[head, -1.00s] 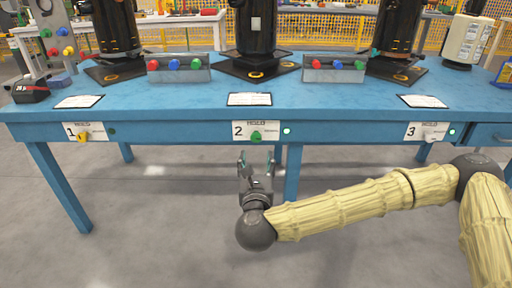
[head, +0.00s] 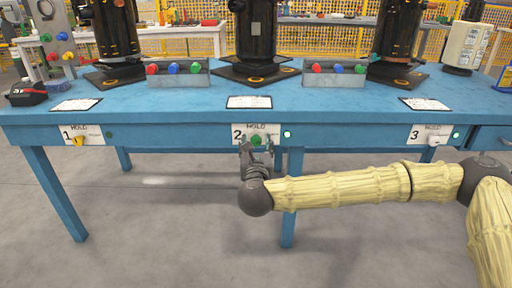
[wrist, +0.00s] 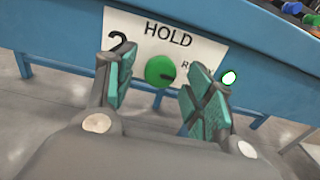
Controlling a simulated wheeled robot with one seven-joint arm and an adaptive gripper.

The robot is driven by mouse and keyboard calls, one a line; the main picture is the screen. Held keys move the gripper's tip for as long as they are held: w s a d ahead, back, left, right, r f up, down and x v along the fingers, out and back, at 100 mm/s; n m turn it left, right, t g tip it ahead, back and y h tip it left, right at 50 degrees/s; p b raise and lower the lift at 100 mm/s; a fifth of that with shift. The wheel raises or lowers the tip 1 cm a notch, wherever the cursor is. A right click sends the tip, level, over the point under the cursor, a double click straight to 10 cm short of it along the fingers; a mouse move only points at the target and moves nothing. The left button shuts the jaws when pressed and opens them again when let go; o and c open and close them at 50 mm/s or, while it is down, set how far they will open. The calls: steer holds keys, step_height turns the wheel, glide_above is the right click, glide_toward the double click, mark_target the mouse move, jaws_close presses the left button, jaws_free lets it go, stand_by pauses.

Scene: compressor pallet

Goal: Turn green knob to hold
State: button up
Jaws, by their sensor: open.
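The green knob (head: 256,140) sits on the white plate (head: 270,129) marked 2 on the table's front edge. In the wrist view the green knob (wrist: 160,71) shows between my finger pads, with the word HOLD above it and a partly hidden label to its right. A dark mark on the knob's face points right, toward that label. My gripper (head: 256,146) is open in front of the knob, with one finger on each side. In the wrist view my gripper (wrist: 160,82) has teal pads that look apart from the knob.
A lit round lamp (head: 287,134) is right of the plate, close to my right finger in the wrist view. A yellow knob (head: 79,141) is at station 1 and a white knob (head: 433,141) at station 3. The blue table (head: 180,109) carries bins and dark cylinders.

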steer(key=c, duration=1)
steer(key=shift+r+n+p, duration=0.15)
steer(key=shift+n+p, duration=0.15)
steer(key=shift+p, duration=0.25)
steer(key=n+p, duration=0.1)
steer(key=p, duration=0.2)
steer(key=shift+r+n, duration=0.2)
steer(key=shift+n, duration=0.2)
steer(key=n+p, duration=0.6)
steer(key=p, duration=0.1)
steer(key=shift+p, duration=0.3)
steer(key=n+p, duration=0.6)
steer(key=shift+d+f+n+p, duration=0.1)
steer(key=shift+f+n+p, duration=0.1)
steer(key=shift+n+p, duration=1.25)
steer(key=shift+f+n, duration=0.1)
steer(key=shift+n, duration=0.35)
